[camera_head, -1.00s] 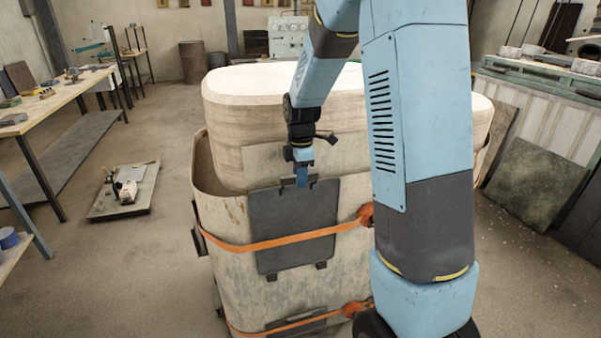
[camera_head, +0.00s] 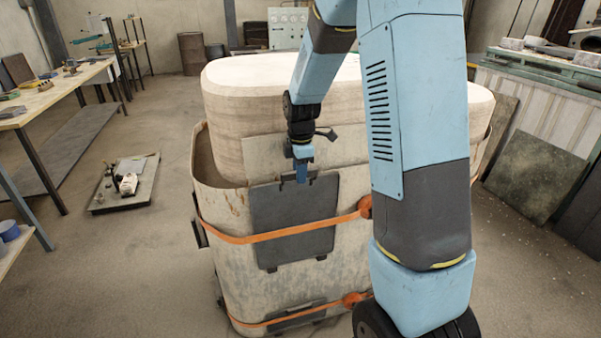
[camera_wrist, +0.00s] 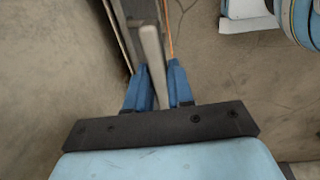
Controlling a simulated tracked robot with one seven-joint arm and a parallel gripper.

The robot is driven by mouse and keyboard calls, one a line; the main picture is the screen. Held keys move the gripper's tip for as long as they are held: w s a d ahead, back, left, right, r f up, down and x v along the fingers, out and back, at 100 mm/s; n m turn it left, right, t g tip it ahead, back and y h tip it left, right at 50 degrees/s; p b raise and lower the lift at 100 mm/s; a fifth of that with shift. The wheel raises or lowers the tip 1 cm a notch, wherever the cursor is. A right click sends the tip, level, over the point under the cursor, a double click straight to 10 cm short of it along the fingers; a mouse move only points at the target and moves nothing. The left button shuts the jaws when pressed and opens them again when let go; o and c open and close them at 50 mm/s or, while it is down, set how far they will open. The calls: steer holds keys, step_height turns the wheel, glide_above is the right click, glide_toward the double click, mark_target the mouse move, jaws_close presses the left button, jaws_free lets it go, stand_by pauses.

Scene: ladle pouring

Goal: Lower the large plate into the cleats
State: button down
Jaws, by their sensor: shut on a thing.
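The large plate (camera_head: 293,221) is dark grey and lies flat along the front wall of the pale, rounded mould box (camera_head: 350,240). An orange strap crosses it. Small dark cleats (camera_head: 271,268) show at its lower edge; I cannot tell whether the plate is fully seated in them. My gripper (camera_head: 302,172) is at the plate's top edge, its fingers pointing down. In the wrist view, the blue fingers (camera_wrist: 160,90) are shut on a pale grey bar (camera_wrist: 151,50), which appears to be the plate's handle.
A smaller dark plate (camera_head: 297,313) sits low on the same wall under a second orange strap (camera_head: 335,304). A workbench (camera_head: 65,90) stands at left, and a low platform with a small machine (camera_head: 128,184) lies on the floor. A dark slab (camera_head: 535,178) leans at right.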

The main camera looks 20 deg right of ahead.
steer(key=shift+w+f, duration=0.2)
steer(key=shift+w, duration=0.1)
stand_by(0.4)
steer(key=c, duration=0.9)
jaws_free()
steer(key=shift+c, duration=0.2)
steer(key=shift+o, duration=0.2)
steer(key=shift+s+f, duration=0.1)
step_height(320, 180, up, 14)
steer(key=shift+s, duration=0.3)
steer(key=shift+f, duration=0.1)
